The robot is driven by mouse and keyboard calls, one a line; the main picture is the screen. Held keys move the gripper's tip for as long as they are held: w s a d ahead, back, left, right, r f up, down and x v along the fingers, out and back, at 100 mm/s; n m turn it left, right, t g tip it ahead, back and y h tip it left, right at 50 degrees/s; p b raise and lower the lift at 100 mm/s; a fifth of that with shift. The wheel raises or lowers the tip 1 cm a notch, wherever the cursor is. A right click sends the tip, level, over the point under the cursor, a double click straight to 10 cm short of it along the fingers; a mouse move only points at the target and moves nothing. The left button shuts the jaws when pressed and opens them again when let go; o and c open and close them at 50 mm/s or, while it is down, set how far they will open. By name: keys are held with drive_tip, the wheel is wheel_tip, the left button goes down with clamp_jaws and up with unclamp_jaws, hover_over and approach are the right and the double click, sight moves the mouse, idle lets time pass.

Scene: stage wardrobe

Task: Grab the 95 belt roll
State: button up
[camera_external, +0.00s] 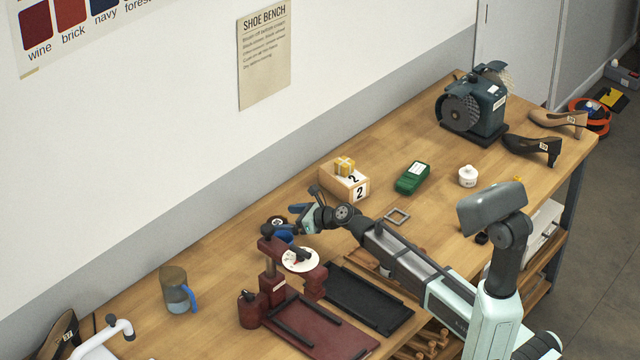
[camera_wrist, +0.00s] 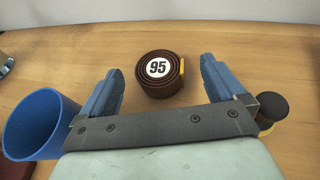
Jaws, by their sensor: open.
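The 95 belt roll (camera_wrist: 161,88) is a dark brown coil with a white round "95" label and a yellow bit at its right side. In the wrist view it rests on the wooden bench. In the external view it appears as a small dark round thing (camera_external: 276,222) by the tip of my gripper. My gripper (camera_wrist: 161,66) is open, with one blue finger to each side of the roll and a gap on both sides. Neither finger touches it in the wrist view. In the external view my gripper (camera_external: 288,220) is low over the bench, partly behind the maroon press.
A maroon press (camera_external: 273,290) with a white disc (camera_external: 302,260) stands close by my gripper. A box marked 2 (camera_external: 343,184) is behind it. A blue cup-like thing (camera_wrist: 38,125) is at the wrist view's lower left. Bench left of the roll is clear.

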sight(277, 222)
drive_tip(key=shift+f+x, duration=0.25)
drive_tip(key=shift+x, duration=2.35)
drive_tip(key=shift+s, duration=0.2)
drive_tip(key=c, duration=1.1)
